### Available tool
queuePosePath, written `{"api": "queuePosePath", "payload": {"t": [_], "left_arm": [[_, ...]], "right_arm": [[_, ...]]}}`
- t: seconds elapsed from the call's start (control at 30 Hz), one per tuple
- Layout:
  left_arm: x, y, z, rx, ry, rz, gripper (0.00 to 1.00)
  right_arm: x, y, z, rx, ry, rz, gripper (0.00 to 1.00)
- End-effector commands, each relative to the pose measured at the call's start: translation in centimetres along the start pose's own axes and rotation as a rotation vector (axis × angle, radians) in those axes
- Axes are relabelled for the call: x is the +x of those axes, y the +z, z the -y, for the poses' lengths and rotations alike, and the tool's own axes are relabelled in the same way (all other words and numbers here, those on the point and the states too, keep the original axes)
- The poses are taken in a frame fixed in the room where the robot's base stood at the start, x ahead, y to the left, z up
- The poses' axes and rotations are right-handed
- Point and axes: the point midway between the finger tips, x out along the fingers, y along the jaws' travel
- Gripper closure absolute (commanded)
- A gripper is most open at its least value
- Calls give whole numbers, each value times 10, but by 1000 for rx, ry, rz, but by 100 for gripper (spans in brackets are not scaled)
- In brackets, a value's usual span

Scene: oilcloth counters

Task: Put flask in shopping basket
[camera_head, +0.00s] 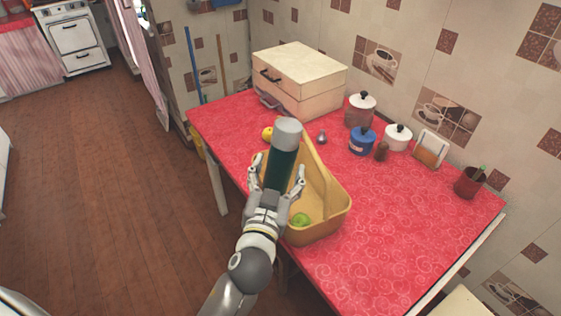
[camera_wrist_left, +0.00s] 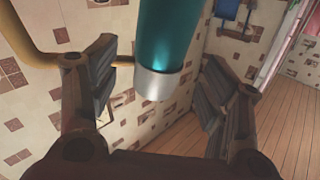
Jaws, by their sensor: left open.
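The flask (camera_head: 283,157) has a dark green body and a grey cap, and it stands out above the yellow shopping basket (camera_head: 328,227) in the head view. My left gripper (camera_head: 277,174) is open, with its fingers on either side of the flask. In the left wrist view the teal flask (camera_wrist_left: 167,40) with its silver end lies between the open fingers of the gripper (camera_wrist_left: 160,75), with gaps on both sides. The basket stands on the red table, and a green fruit (camera_head: 300,219) lies in it. My arm hides part of the basket. My right gripper is not in view.
The red-patterned table (camera_head: 400,240) has free room to the right of the basket. A yellow fruit (camera_head: 267,133) is behind the basket. A cream box (camera_head: 300,75), a blue pot (camera_head: 362,141), a white pot (camera_head: 397,137) and a red cup (camera_head: 469,182) stand along the wall.

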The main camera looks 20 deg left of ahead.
Motion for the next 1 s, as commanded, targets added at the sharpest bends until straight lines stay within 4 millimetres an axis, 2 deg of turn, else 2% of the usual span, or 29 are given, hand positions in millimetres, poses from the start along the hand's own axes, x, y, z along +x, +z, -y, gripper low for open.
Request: {"api": "queuePosePath", "payload": {"t": [0.1, 0.37, 0.7, 1.0], "left_arm": [[17, -2, 0, 4, 0, -1, 29], [35, 0, 1, 4, 0, 2, 29], [76, 4, 2, 2, 0, 1, 29], [79, 6, 1, 2, 0, 3, 29]], "right_arm": [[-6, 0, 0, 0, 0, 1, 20], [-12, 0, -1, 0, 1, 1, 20], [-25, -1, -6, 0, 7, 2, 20], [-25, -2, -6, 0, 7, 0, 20]]}}
